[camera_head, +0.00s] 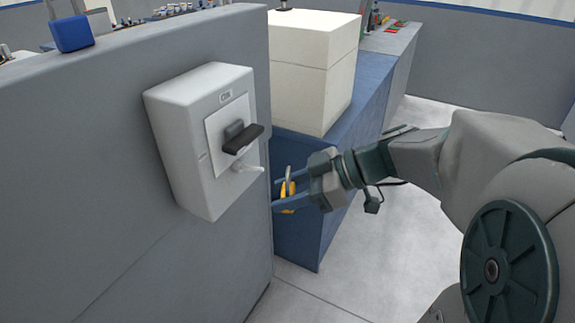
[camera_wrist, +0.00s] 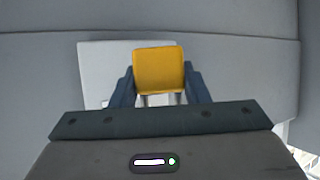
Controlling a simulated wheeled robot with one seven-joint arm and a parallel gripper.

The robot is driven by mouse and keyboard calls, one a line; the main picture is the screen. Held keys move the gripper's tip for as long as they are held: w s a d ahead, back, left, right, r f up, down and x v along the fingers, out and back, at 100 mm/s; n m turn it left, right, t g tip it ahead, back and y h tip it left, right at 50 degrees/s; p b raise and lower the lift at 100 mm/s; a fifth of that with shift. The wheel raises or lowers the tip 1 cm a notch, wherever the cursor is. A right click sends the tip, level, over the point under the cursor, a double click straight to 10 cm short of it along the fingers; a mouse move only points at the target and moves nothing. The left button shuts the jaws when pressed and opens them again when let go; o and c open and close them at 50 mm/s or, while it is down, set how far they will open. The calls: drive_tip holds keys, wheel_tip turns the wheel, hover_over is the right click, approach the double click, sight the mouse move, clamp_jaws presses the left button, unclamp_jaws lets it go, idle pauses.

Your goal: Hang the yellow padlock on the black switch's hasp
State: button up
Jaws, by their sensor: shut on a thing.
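The yellow padlock (camera_head: 287,190) is between the blue fingers of my gripper (camera_head: 284,194) in the head view. My gripper is shut on it and holds it in the air to the right of the switch box. In the wrist view the padlock's yellow body (camera_wrist: 158,70) sits between the fingers of my gripper (camera_wrist: 159,82), with part of its metal shackle below it. The black switch (camera_head: 243,138) is on the front of a light grey box (camera_head: 182,150) on the wall. A pale hasp (camera_head: 249,167) sticks out below the switch handle. Padlock and hasp appear apart.
A grey partition (camera_head: 90,190) carries the switch box. A blue cabinet (camera_head: 300,240) with a large cream block (camera_head: 315,70) on it stands behind my gripper. The floor at lower right is clear.

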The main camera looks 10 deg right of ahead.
drive_tip(key=w+a, duration=0.1)
drive_tip(key=a, duration=0.1)
drive_tip(key=w+a+p, duration=0.1)
drive_tip(key=w+a, duration=0.1)
drive_tip(key=w+a+f, duration=0.1)
drive_tip(key=a, duration=0.1)
drive_tip(key=shift+w+f, duration=0.1)
drive_tip(key=shift+w, duration=0.2)
drive_tip(key=shift+a+b, duration=0.1)
drive_tip(key=shift+b, duration=0.25)
drive_tip(key=shift+a+b, duration=0.1)
drive_tip(key=shift+b, duration=0.45)
drive_tip(key=o, duration=1.1)
drive_tip(key=shift+s, duration=0.15)
drive_tip(key=shift+c, duration=0.2)
